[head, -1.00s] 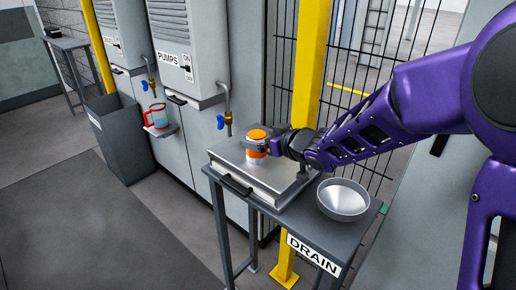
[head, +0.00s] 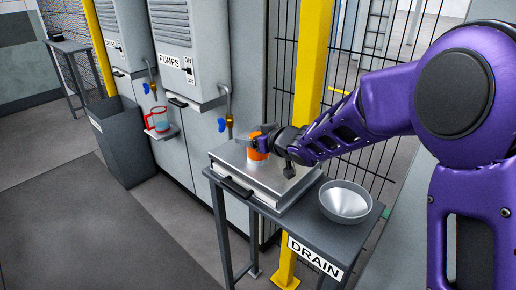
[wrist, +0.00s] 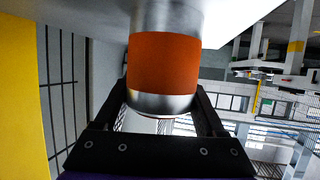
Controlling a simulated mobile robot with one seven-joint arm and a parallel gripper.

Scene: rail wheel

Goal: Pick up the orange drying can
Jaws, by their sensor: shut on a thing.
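The orange drying can (head: 257,155) is on or just above the flat metal-topped box (head: 284,193) on the DRAIN table in the head view. I cannot tell whether its base touches the box. My gripper (head: 264,141) reaches in from the right and is shut on the can, covering part of its upper side. In the wrist view the can (wrist: 165,65) shows a wide orange band between silver ends. The dark fingers of my gripper (wrist: 163,100) stand on either side of its near silver end.
A metal bowl (head: 345,201) sits on the table (head: 308,232) right of the box. A yellow post (head: 310,90) and wire fence stand close behind. The floor at front left is clear.

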